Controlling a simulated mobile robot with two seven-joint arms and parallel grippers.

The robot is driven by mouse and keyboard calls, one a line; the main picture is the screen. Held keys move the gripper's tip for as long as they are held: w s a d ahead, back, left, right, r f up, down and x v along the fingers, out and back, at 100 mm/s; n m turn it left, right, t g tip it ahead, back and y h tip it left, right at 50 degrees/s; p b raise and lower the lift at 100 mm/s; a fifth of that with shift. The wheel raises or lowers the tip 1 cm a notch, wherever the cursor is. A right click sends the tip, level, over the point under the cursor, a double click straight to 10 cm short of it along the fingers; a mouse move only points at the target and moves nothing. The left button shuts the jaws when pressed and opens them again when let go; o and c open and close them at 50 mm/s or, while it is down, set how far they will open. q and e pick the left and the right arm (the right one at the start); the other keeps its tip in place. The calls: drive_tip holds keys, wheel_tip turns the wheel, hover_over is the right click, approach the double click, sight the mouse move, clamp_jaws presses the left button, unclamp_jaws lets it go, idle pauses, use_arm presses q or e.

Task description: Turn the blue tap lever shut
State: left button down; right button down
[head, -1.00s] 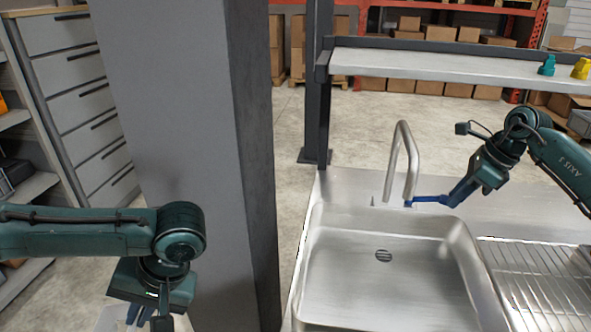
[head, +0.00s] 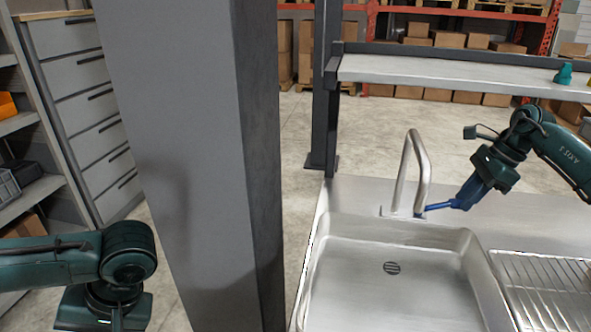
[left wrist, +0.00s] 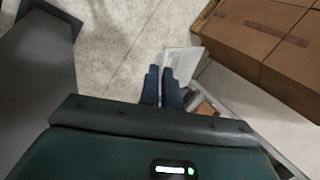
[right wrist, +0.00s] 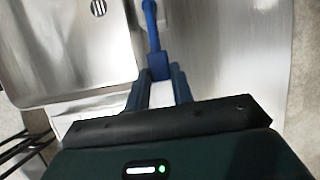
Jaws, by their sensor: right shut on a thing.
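The steel tap (head: 424,172) stands upright at the back rim of the sink. Its blue lever (head: 438,206) sticks out from the tap's foot to the right, slightly toward the back. My right gripper (head: 462,203) is shut on the lever's outer end. In the right wrist view, the blue lever (right wrist: 151,28) runs ahead from its block-like grip, which sits between the fingertips of my right gripper (right wrist: 159,78). My left gripper (left wrist: 161,72) hangs over the floor, away from the tap, its fingers close together with nothing seen between them. Its fingertips are outside the head view.
A grey pillar (head: 200,160) stands between my left arm and the sink (head: 340,265). A ribbed drainboard (head: 545,285) lies right of the basin. A shelf (head: 450,70) with a teal object (head: 563,74) spans behind the tap. Cardboard boxes (left wrist: 260,35) show near my left gripper.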

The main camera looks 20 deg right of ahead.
drive_tip(key=shift+r, duration=0.1)
drive_tip(key=c, duration=1.2)
unclamp_jaws()
drive_tip(key=s+d+r+b, duration=0.1)
drive_tip(key=s+d, duration=0.4)
drive_tip(key=d, duration=0.6)
drive_tip(key=shift+s, duration=0.4)
